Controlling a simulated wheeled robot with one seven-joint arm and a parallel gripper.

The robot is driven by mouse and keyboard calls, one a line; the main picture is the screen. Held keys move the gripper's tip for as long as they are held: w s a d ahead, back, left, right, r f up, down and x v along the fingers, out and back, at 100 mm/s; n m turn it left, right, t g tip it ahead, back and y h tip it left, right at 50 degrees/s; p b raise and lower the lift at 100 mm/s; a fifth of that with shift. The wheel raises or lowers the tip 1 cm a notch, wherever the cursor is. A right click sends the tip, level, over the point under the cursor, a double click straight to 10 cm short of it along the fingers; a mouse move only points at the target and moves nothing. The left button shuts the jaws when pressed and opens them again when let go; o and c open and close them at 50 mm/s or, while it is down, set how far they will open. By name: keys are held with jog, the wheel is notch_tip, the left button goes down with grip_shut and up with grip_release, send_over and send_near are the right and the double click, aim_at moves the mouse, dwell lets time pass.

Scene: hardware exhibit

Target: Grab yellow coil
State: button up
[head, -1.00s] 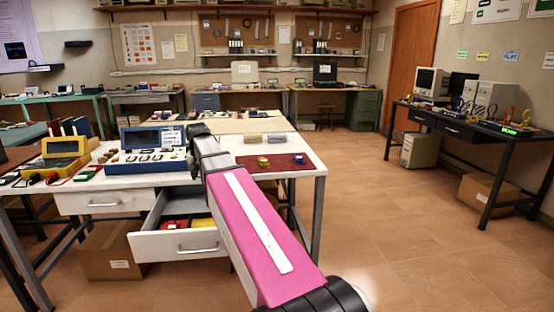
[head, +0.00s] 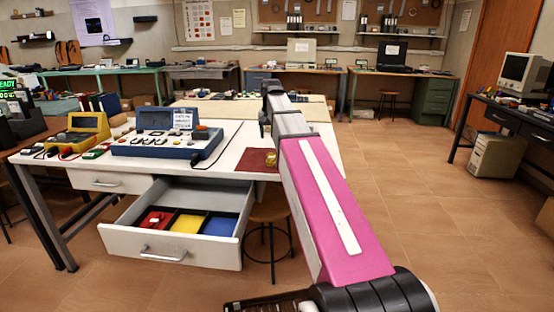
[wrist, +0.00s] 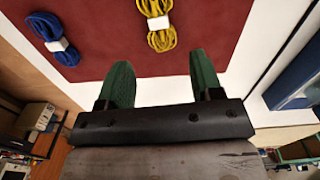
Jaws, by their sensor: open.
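The yellow coil (wrist: 158,28), bound with a white band, lies on the dark red mat (wrist: 95,25) at the top of the wrist view. In the head view the yellow coil (head: 271,160) is partly hidden by my arm. My gripper (wrist: 162,78) is open and empty. Its two green fingers point towards the mat, one to each side of the yellow coil's line, with the coil beyond the tips. A blue coil (wrist: 56,38) with a white band lies to the left in the wrist view.
An open drawer (head: 170,248) under the white table holds red, yellow and blue compartments; a small item (head: 155,218) sits in the red one. A blue console (head: 165,145) and a yellow device (head: 84,130) stand on the table. A stool (head: 270,215) is beside the drawer.

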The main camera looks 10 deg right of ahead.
aim_at(272, 156)
notch_tip(272, 156, down, 10)
jog(key=shift+d+r, duration=0.1)
jog(key=c, duration=1)
